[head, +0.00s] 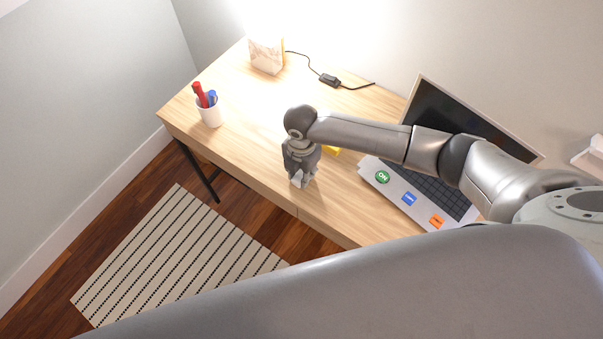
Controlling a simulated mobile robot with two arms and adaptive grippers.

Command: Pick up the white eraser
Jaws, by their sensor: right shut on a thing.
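My right gripper (301,181) points down over the front part of the wooden desk (240,150). It is shut on a small white thing, the white eraser (297,179), which shows only in part between the fingertips. The fingers hide the rest of it. I cannot tell whether the eraser touches the desk top or is just above it. My left gripper is not in view.
A white cup (210,116) with red and blue pens stands at the left. A lamp (266,56) with a black cable switch (330,80) is at the back. A yellow thing (332,150) lies behind my gripper. An open laptop (440,189) with stickers is at the right.

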